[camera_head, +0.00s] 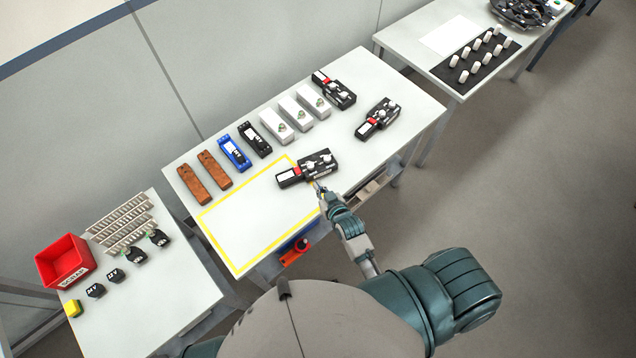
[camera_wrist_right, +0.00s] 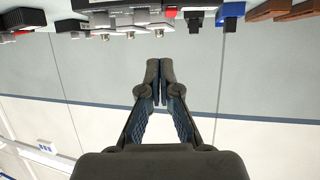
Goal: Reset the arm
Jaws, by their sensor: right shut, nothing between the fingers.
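My right arm reaches in from the bottom right in the head view. Its right gripper (camera_head: 318,186) is at the front edge of the middle table, close to a black device with a red part (camera_head: 308,168). I cannot tell from the head view whether they touch. In the right wrist view the right gripper (camera_wrist_right: 158,82) has its fingertips together with nothing between them. The table items show upside down along the top of that view, beyond the fingertips. My left gripper is not in view.
The middle table (camera_head: 390,85) holds a yellow-outlined area (camera_head: 250,225), white modules (camera_head: 290,115), blue (camera_head: 234,153) and brown blocks (camera_head: 214,170), and more black devices (camera_head: 377,118). A red bin (camera_head: 65,262) stands on the left table. Open floor lies at right.

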